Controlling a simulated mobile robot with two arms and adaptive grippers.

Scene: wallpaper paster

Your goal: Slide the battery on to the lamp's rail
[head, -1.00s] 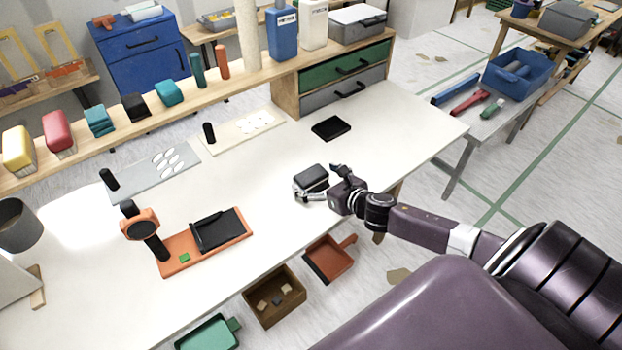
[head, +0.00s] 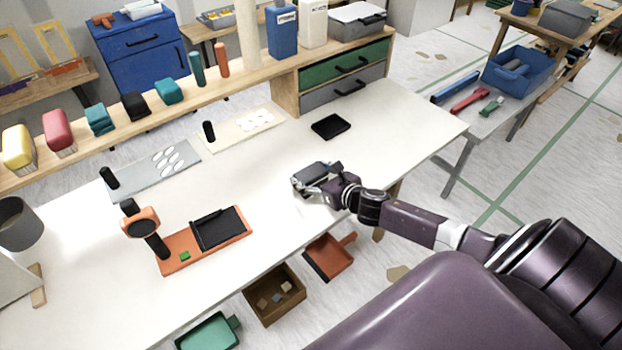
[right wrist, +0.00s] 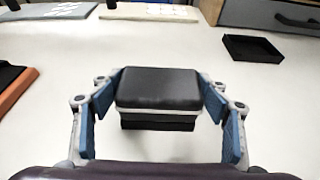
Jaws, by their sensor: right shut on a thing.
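The battery, a dark block with a pale band around it (right wrist: 160,90), is between the blue pads of my right gripper (right wrist: 162,100), which is shut on it. In the head view the battery (head: 314,174) is over the right part of the table; its height above the top is hard to tell. The lamp has an orange base (head: 176,262), an orange ring-shaped head (head: 140,222) on a black stem, and a black rail plate (head: 218,229) on the base. The lamp is left of my right gripper (head: 318,180), well apart from it. My left gripper is not in view.
A shallow black tray (head: 331,126) lies behind the battery. Two flat boards, one grey (head: 150,172) and one cream (head: 238,134), lie along the table's back. The white table (head: 262,195) is clear between lamp and gripper. Bins stand below the front edge.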

